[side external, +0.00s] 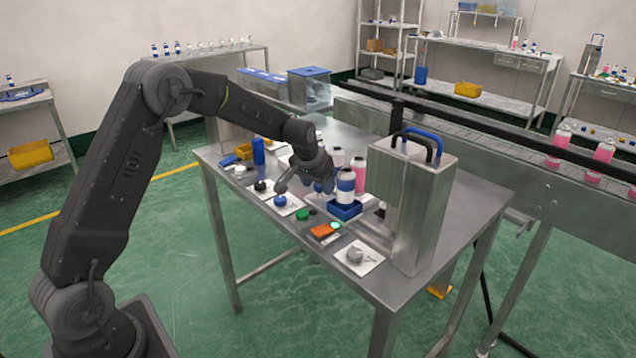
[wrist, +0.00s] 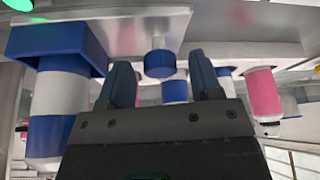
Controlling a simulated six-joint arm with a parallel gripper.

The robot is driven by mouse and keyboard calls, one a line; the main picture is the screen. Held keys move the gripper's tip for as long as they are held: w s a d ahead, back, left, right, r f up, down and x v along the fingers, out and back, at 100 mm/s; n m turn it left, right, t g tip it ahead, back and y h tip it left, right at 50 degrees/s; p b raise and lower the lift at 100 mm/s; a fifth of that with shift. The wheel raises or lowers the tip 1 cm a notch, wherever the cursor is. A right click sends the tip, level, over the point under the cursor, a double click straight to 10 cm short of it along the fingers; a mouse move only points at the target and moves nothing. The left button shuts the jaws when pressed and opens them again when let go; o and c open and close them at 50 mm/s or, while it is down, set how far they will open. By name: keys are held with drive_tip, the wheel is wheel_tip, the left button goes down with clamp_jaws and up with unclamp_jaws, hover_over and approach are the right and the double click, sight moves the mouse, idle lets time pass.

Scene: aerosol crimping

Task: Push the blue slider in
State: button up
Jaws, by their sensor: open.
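A blue tray (side external: 344,211) sits on the steel table with a white and blue bottle (side external: 346,186) standing in it, in front of the metal press housing. In the wrist view, which looks upside down, the blue tray (wrist: 58,40) and its bottle (wrist: 60,100) are at the left. A short blue knob on a pale stem (wrist: 159,62) shows beyond and between my fingers; I cannot tell if it is part of the slider. My gripper (side external: 318,182) is open, tilted down beside the tray on its left. Its fingers are apart and no contact is clear.
A blue dome button (side external: 280,200), a green button (side external: 303,215), an orange piece (side external: 322,231) and a grey knob (side external: 355,255) line the front edge. Pink bottles (side external: 604,150) stand on the conveyor.

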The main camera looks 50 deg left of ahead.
sight(341, 195)
clamp_jaws()
drive_tip(key=shift+d, duration=4.15)
unclamp_jaws()
drive_tip(key=shift+r, duration=0.1)
drive_tip(key=v, duration=1.3)
drive_tip(key=shift+s+r, duration=0.15)
drive_tip(key=shift+r, duration=0.1)
